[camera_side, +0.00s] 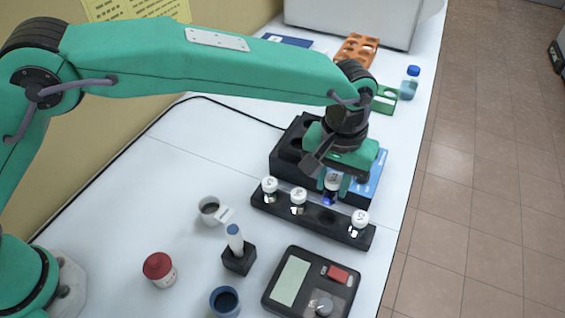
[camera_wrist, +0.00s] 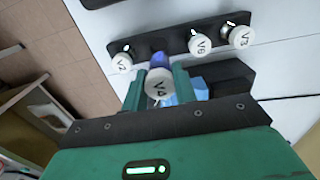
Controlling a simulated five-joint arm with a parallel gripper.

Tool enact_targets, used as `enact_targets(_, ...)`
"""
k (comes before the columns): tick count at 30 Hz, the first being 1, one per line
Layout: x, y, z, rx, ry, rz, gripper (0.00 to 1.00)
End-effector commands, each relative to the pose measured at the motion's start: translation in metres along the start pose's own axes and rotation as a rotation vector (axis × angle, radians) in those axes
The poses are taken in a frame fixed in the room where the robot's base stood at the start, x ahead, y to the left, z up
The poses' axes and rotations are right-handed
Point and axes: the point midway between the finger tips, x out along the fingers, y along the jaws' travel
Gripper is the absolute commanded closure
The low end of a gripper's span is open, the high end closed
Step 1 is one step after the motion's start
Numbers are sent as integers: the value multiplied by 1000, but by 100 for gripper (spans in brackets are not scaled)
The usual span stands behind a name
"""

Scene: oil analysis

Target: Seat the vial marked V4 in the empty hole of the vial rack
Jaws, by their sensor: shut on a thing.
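My gripper (camera_side: 334,186) is shut on the vial V4 (camera_wrist: 158,85), whose white marked cap faces the wrist camera. In the side view the vial (camera_side: 331,187) hangs upright or nearly so, its blue lower end just above and behind the black vial rack (camera_side: 283,208). The rack also shows in the wrist view (camera_wrist: 180,40). It holds V2 (camera_wrist: 122,62), V6 (camera_wrist: 200,43) and V3 (camera_wrist: 239,38). The empty hole (camera_side: 327,217) lies between V6 and V2. In the wrist view the held vial hides the hole at least partly.
A black block (camera_side: 286,150) and a blue box (camera_side: 368,187) stand close behind the rack. A scale (camera_side: 292,280) lies in front. A white cup (camera_side: 209,210), black holder (camera_side: 239,260), red-capped jar (camera_side: 158,268) and blue cup (camera_side: 225,302) stand left of the scale.

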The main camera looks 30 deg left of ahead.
Motion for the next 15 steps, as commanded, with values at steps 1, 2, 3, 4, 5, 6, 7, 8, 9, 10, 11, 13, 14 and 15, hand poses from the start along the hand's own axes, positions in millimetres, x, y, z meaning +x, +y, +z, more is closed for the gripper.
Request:
enact_targets(1,1,1,0,0,0,0,95)
enact_targets(2,1,1,0,0,0,0,95)
enact_targets(3,1,1,0,0,1,1,95)
enact_targets(4,1,1,0,0,1,1,95)
enact_targets(5,1,1,0,0,1,1,95)
enact_targets(6,2,1,0,0,1,1,95)
enact_targets(7,2,1,0,0,1,1,95)
enact_targets(8,3,1,0,0,1,1,95)
enact_targets(9,4,1,0,0,0,0,95)
enact_targets(10,5,1,0,0,1,1,95)
enact_targets(11,6,1,0,0,1,1,95)
enact_targets(13,9,1,0,0,1,1,95)
enact_targets(14,11,1,0,0,0,0,95)
enact_targets(15,13,1,0,0,0,0,95)
